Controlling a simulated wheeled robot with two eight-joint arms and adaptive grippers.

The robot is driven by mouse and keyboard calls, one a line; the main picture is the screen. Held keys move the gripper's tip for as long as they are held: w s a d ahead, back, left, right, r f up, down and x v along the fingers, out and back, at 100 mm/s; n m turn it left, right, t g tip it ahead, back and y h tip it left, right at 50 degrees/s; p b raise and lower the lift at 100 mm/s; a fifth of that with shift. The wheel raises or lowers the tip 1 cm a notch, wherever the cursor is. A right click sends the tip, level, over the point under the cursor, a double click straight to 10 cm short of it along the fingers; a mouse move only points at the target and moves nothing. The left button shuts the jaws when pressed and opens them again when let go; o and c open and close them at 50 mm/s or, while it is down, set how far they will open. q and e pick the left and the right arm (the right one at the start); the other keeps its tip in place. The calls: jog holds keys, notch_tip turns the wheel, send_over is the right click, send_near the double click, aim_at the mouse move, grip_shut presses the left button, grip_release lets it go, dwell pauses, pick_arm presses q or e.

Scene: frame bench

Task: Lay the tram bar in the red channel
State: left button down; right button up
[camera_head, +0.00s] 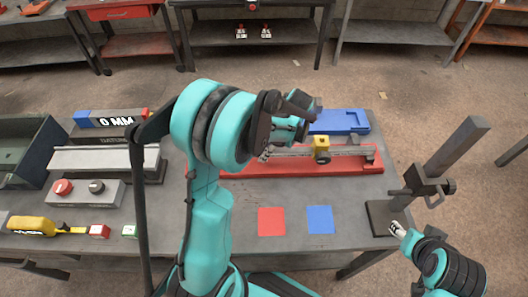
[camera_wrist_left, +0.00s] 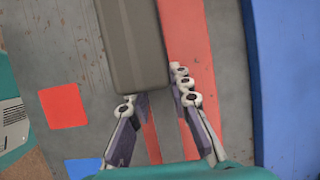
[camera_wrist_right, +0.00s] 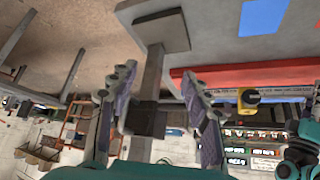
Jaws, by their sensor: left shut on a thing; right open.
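The tram bar (camera_head: 290,151) is a long grey bar with a yellow block (camera_head: 321,144) on it. It lies along the red channel (camera_head: 300,168) in the head view; I cannot tell whether it rests inside. My left gripper (camera_head: 268,152) is shut on the bar near its left part, partly hidden by my arm. In the left wrist view a grey-brown body (camera_wrist_left: 132,45) fills the space ahead of the fingers, with red channel (camera_wrist_left: 188,35) beside it. My right gripper (camera_head: 397,228) is open and empty at the bench's right; its spread fingers show in the right wrist view (camera_wrist_right: 160,90).
A blue tray (camera_head: 338,121) lies behind the channel. A dark post with a clamp (camera_head: 425,187) stands close to my right gripper. Red (camera_head: 271,221) and blue (camera_head: 320,219) squares mark the bench front. A button box (camera_head: 82,192) and yellow tool (camera_head: 32,226) are at left.

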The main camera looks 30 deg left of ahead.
aim_at(278, 150)
pick_arm(q)
jog(key=shift+f+b, duration=0.8)
jog(key=shift+f, duration=0.25)
jog(key=c, duration=1.3)
grip_release()
jog(key=v, duration=1.2)
jog(key=shift+s, duration=0.1)
jog(key=shift+s+d+r, duration=0.1)
jog(key=shift+s+r, duration=0.1)
jog(key=s+d+n+t+h, duration=0.2)
jog(key=s+d+n+t, duration=0.1)
jog(key=s+n, duration=0.3)
jog(key=s+d+r+n+t+h, duration=0.1)
jog(key=s+d+n+t, duration=0.2)
jog(key=s+n+t, duration=0.2)
jog(key=shift+s+d+n+t+h, duration=0.25)
jog(key=shift+s+n+t+h, duration=0.15)
jog(key=shift+s+t, duration=0.45)
